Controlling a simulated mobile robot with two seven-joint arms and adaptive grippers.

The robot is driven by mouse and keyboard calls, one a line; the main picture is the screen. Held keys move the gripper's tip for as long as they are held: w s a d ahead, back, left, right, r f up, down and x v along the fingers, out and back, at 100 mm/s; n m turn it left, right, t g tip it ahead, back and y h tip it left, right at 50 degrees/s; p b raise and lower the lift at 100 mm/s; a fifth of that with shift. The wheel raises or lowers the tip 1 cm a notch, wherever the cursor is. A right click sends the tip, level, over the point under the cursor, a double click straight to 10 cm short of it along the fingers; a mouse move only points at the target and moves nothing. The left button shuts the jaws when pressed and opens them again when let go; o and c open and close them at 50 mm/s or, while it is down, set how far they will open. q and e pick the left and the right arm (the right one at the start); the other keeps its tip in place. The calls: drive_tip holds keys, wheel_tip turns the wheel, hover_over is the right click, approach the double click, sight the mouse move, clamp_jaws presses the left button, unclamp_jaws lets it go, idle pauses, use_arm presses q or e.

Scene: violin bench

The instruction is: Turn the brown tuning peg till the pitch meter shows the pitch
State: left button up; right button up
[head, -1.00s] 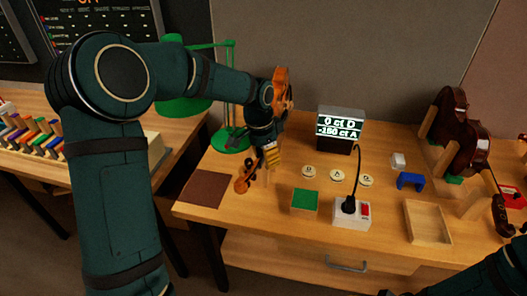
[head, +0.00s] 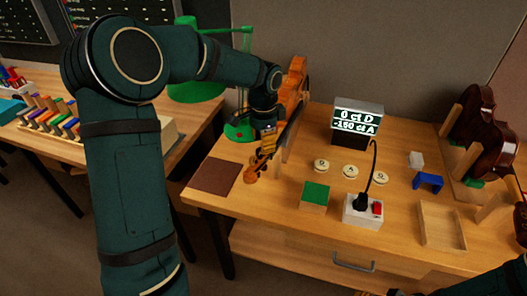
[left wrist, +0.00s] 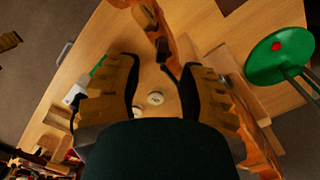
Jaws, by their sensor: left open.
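A violin (head: 295,84) stands at the back left of the bench, its neck running down to a scroll (head: 252,177) near the front. My left gripper (head: 266,142) is over the neck near the pegs, open. In the left wrist view the open fingers (left wrist: 160,85) are on either side of a gap, with the violin's neck end (left wrist: 149,22) beyond it. I cannot make out the brown peg for certain. The pitch meter (head: 358,118) reads 0 ct D and -150 ct A.
A green lamp (head: 239,131) stands close behind my left gripper. Round lettered discs (head: 350,171), a green-topped block (head: 315,194), a white switch box (head: 362,210), a blue bracket (head: 428,181) and a wooden tray (head: 441,225) lie to the right. A brown mat (head: 215,176) lies left.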

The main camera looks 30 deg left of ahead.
sight(260, 153)
use_arm(q)
drive_tip(key=shift+f, duration=1.65)
clamp_jaws()
